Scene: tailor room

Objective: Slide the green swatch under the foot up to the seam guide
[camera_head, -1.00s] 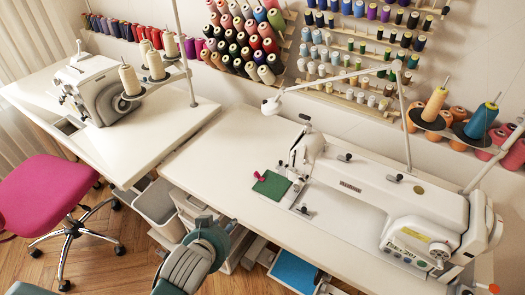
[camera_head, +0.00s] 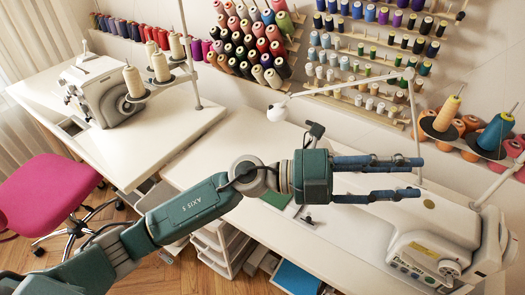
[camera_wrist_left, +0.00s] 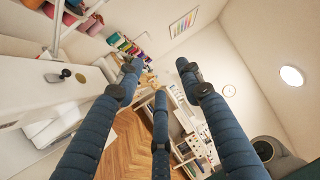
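The green swatch (camera_head: 277,199) lies on the white sewing table (camera_head: 225,140), and only a part of it shows below my left arm. In the left wrist view the spread fingers (camera_wrist_left: 160,84) are also empty, with the machine (camera_wrist_left: 35,75) at the left. The presser foot and seam guide cannot be made out behind my arm. My right gripper is not in view.
A lamp (camera_head: 278,112) with a thin arm stands behind the machine. Thread cones (camera_head: 440,122) stand at the back right. Spool racks (camera_head: 375,60) line the wall. A second machine (camera_head: 103,92) is on the left table. A pink chair (camera_head: 45,195) stands at the left.

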